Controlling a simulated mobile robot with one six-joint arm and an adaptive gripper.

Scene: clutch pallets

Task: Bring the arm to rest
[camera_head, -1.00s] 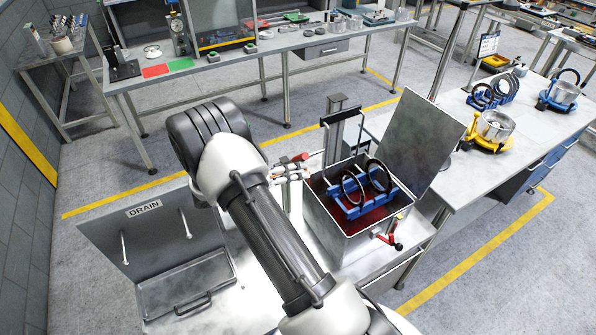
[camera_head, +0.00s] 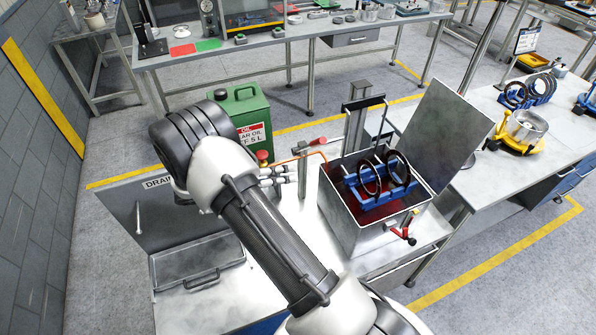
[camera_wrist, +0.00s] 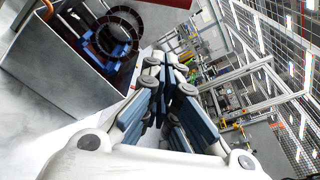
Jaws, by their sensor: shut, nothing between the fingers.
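My gripper (camera_wrist: 163,68) shows in the wrist view with its fingers together and nothing between them. In the wrist view the bath (camera_wrist: 60,72) is at the upper left, apart from the gripper.
A green oil can (camera_head: 245,115) stands behind my arm. The drain tray (camera_head: 200,262) with its raised lid is at left. A bench (camera_head: 270,45) runs along the back. A table (camera_head: 500,165) at right holds a yellow fixture (camera_head: 520,140) and more rings.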

